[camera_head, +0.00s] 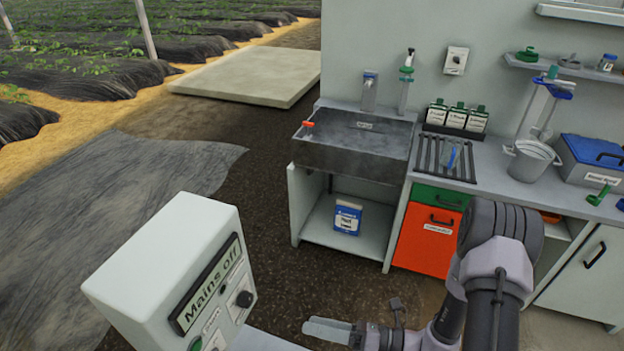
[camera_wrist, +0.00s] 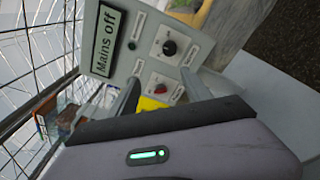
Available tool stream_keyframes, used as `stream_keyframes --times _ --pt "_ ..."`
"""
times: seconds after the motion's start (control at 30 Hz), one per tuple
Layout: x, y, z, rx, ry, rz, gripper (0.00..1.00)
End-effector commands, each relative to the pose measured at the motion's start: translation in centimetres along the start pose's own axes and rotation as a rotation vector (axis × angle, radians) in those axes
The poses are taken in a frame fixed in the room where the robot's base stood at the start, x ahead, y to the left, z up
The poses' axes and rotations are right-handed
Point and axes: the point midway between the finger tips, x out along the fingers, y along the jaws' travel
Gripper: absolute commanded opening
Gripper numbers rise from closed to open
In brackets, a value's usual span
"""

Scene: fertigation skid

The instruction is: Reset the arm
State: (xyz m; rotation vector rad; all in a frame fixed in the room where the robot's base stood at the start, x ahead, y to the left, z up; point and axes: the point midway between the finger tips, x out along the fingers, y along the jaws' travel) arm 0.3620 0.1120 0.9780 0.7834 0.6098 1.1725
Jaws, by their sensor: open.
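My arm reaches in from the lower right in the head view, and my gripper (camera_head: 328,330) is low in the picture, just right of the white control box (camera_head: 150,265). The box has a display reading "Mains off" (camera_head: 212,283). In the wrist view my gripper (camera_wrist: 160,94) has its two fingers apart with nothing between them. I cannot tell whether a finger touches the panel.
A grey sink (camera_head: 350,145) stands on the bench behind, with an orange cabinet door (camera_head: 425,240) beside it. Dark open ground lies between box and bench.

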Motion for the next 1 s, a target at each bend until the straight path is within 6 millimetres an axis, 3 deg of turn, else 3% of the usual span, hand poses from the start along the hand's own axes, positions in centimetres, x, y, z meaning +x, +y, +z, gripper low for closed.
stream_keyframes --times 0.07,0.17,0.3,0.43,0.6,0.77,1.0 --pt "0.5 3.0 1.0 -0.214 0.161 0.055 0.57" --pt "0.3 7.9 0.7 -0.575 0.444 0.136 0.57" --pt "-2.1 12.3 -0.6 -1.094 0.836 0.199 0.57" --pt "-5.4 14.5 -0.5 -1.582 1.184 0.193 0.57" --pt "-8.9 16.6 1.9 -2.087 1.532 0.095 0.57" --pt "-10.3 18.1 3.5 -2.291 1.676 0.015 0.57" --pt "-10.5 18.3 3.8 -2.310 1.692 0.006 0.57"
